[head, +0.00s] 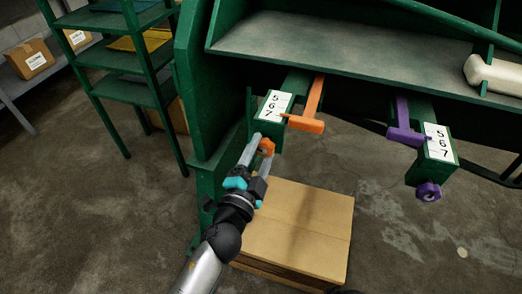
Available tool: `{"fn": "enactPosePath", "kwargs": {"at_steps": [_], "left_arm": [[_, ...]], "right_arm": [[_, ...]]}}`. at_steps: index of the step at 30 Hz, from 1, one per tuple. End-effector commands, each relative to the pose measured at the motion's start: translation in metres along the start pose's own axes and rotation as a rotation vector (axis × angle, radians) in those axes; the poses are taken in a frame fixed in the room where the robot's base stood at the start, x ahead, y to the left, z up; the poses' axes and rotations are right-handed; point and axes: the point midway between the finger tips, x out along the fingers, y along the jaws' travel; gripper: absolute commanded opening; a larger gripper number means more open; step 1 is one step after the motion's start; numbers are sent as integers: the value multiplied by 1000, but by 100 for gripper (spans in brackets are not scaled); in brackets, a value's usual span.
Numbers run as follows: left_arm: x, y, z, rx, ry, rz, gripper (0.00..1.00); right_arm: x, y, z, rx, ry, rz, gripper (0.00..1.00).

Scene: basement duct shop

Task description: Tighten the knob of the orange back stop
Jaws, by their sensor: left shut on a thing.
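The orange back stop (312,103) is a T-shaped slide on the left green arm under the machine's bed. Its pointer reaches the left scale plate (274,105), marked 5, 6, 7, near the 7. The orange knob (267,146) is at the front end of that arm, low down. My left gripper (262,148) is shut on the orange knob, its fingers partly covering it.
A purple back stop (403,122) with a purple knob (428,192) is on the right green arm. A cardboard box (298,225) stands on the floor below my left gripper. Green shelves (125,58) stand at the left. Open concrete floor lies at the right.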

Motion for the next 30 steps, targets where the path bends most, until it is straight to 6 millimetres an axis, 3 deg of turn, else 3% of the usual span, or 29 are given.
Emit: {"fn": "enactPosePath", "kwargs": {"at_steps": [30], "left_arm": [[0,-1,0,917,0,2,2]], "right_arm": [[12,2,5,-1,4,2,100]]}}
